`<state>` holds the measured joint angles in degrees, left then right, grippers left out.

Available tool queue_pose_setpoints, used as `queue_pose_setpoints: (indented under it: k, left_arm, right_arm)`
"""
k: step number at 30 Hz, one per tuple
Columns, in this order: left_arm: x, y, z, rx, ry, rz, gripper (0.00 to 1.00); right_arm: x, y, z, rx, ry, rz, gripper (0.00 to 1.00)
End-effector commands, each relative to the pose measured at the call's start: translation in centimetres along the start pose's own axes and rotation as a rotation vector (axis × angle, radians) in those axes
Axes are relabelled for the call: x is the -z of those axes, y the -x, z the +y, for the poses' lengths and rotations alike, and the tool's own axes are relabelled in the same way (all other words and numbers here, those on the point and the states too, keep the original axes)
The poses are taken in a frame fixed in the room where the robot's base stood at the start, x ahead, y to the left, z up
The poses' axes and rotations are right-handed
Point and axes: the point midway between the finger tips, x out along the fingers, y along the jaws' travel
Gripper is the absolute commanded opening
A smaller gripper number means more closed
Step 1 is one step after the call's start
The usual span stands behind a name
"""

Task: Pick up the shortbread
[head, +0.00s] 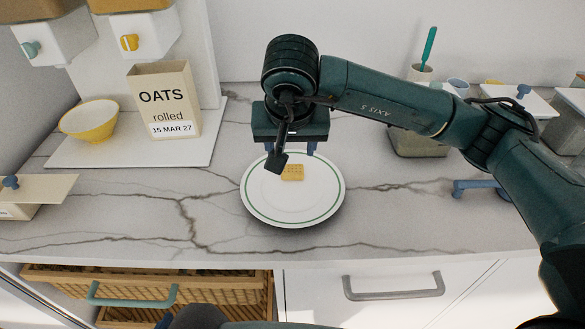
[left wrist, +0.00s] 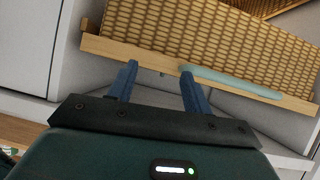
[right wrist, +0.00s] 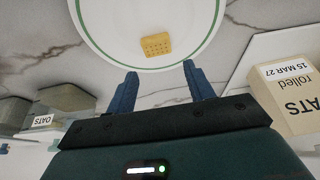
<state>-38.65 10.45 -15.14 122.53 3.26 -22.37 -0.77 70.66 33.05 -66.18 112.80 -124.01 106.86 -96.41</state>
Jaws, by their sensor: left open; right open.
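The shortbread (head: 293,172) is a small golden rectangle with dimples. It lies on a white plate (head: 292,212) with a green ring, on the marble counter. In the right wrist view the shortbread (right wrist: 157,45) lies ahead of the fingertips, apart from them, on the plate (right wrist: 100,22). My right gripper (head: 291,150) is open and empty, at the far edge of the plate in the head view; its blue fingers also show in the right wrist view (right wrist: 160,72). My left gripper (left wrist: 158,70) is open and empty, low in front of a wicker drawer.
A yellow bowl (head: 90,120) and an oats packet (head: 165,105) stand on a white board (head: 130,152) at the left. The wicker drawer (head: 200,285) with a teal handle is below the counter. The counter around the plate is clear.

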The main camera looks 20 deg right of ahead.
Motion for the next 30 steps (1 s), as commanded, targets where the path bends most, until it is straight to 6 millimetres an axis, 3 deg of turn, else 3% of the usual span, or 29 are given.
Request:
queue_pose_setpoints:
  k: [8, 18, 26, 30]
  left_arm:
    - [0.1, 0.2, -0.1, 0.003, -0.006, -0.005, 0.50]
    - [0.4, 0.5, -0.1, 0.009, -0.025, -0.014, 0.50]
    - [0.1, 0.3, 0.0, 0.007, -0.025, -0.019, 0.50]
    - [0.1, 0.3, 0.0, 0.006, -0.025, -0.019, 0.50]
  right_arm:
    - [-0.2, -2.3, 0.1, 0.000, -0.001, -0.003, 0.53]
    - [-0.6, -6.6, 0.3, 0.002, -0.002, -0.002, 0.53]
    - [-0.6, -6.8, 0.3, 0.002, 0.000, 0.000, 0.52]
    - [-0.6, -6.8, 0.3, 0.002, -0.001, 0.000, 0.40]
